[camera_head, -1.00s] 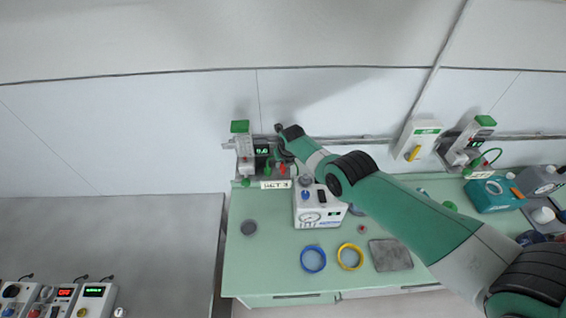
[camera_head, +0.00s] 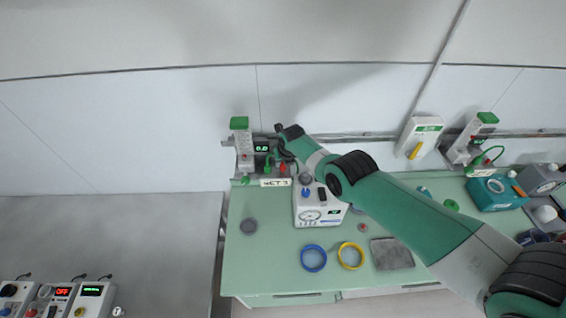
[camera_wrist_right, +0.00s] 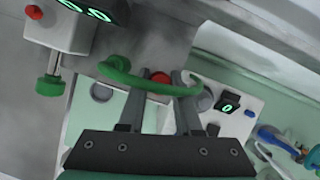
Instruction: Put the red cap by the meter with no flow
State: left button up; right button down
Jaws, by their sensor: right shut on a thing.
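The left meter (camera_head: 243,162) stands on the bench by the wall, with a green top and a lit display (camera_head: 262,148) that seems to read 0.0. A second meter (camera_head: 464,147) with a green top and a green hose stands at the right. My right gripper (camera_head: 281,163) is at the left meter, just right of its display. In the right wrist view its fingers (camera_wrist_right: 160,83) are shut on a small red cap (camera_wrist_right: 160,77), partly hidden behind a green hose (camera_wrist_right: 135,82) that crosses in front. My left gripper is in neither view.
A white box with a gauge (camera_head: 318,207) stands below my right arm. A blue ring (camera_head: 313,258), a yellow ring (camera_head: 350,255) and a grey pad (camera_head: 391,253) lie in front on the green bench. A teal box (camera_head: 494,193) stands at the right. A label (camera_head: 275,182) sits before the left meter.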

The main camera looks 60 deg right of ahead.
jog(key=shift+f, duration=0.1)
dwell(0.3)
jog(key=shift+f+b, duration=0.75)
jog(key=shift+b, duration=0.1)
dwell(0.3)
jog(key=c, duration=0.5)
grip_release()
notch_tip(320, 180, up, 7)
jog(key=p, duration=0.7)
